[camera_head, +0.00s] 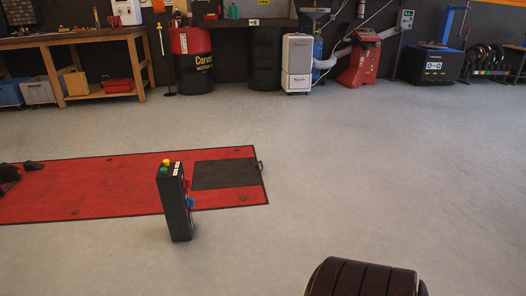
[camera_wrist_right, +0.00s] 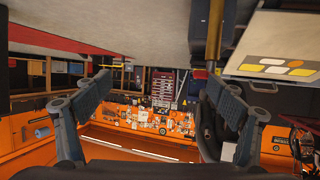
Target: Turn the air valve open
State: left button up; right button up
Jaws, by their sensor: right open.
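A black upright control box (camera_head: 175,204) stands beside the red lift plate in the head view. It has yellow and green buttons on top, and a small red part (camera_head: 187,183) and a blue part (camera_head: 190,202) on its right side. I cannot tell for certain which part is the air valve. My right gripper (camera_wrist_right: 158,80) shows in the right wrist view with its fingers wide apart and nothing between them. Neither gripper shows in the head view, and my left gripper is in no view.
The red lift plate (camera_head: 110,187) lies flat on the floor at left. A dark ribbed rounded thing (camera_head: 365,280) fills the bottom right; I cannot tell what it is. A workbench (camera_head: 75,40), drums (camera_head: 192,62) and a red machine (camera_head: 362,62) line the back. The middle floor is clear.

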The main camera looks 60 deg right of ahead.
jog(key=s+r+m+g+h+p, duration=0.1)
jog(key=s+r+g+h+p, duration=0.1)
jog(key=s+p, duration=1.1)
jog(key=s+r+m+g+h+p, duration=0.1)
jog(key=s+r+g+p, duration=0.4)
jog(key=s+p, duration=0.7)
jog(key=g+h+p, duration=0.1)
jog(key=g+p, duration=0.1)
jog(key=p, duration=0.3)
jog(key=shift+s+h, duration=0.35)
jog(key=shift+h, duration=0.05)
jog(key=shift+a, duration=0.1)
jog(key=shift+c, duration=0.6)
